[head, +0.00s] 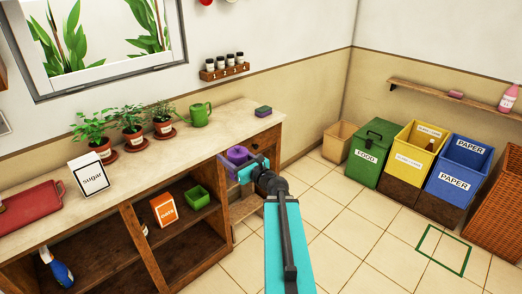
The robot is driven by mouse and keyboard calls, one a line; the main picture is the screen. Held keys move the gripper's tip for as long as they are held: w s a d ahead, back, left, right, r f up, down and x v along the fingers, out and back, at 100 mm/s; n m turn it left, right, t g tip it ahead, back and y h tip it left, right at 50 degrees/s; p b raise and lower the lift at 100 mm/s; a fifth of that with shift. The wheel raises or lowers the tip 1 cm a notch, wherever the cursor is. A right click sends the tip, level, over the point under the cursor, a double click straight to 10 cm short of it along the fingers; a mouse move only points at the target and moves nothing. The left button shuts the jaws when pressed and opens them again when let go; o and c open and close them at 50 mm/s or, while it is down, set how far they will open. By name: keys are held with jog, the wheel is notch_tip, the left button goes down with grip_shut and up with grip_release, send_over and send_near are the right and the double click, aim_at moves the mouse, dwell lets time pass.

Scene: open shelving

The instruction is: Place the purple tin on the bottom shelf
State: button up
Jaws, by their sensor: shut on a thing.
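A round purple tin (237,154) is at the right end of the counter unit, just below the worktop. My gripper (246,170) is shut on it, with the teal jaws at its near right side. Part of the tin is hidden by the jaws. A lighter purple edge shows just below and left of the tin; I cannot tell what it belongs to.
The middle bay holds an orange box (164,210) and a green container (197,197). A blue spray bottle (57,268) stands in the left bay. Potted plants, a sugar box (89,175) and a green watering can (198,115) stand on the worktop.

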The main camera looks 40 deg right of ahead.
jog(key=a+f+n+g+y, duration=0.1)
jog(key=a+n+g+y, duration=0.2)
jog(key=a, duration=1.6)
jog(key=w+a+f+n+g+y, duration=0.1)
jog(key=a+n+g+y, duration=0.3)
jog(key=a, duration=1.4)
jog(key=n+y, duration=0.4)
jog(key=y, duration=0.4)
jog(key=shift+a+f+y, duration=0.3)
jog(key=shift+a+f, duration=0.05)
jog(key=shift+w+d, duration=0.1)
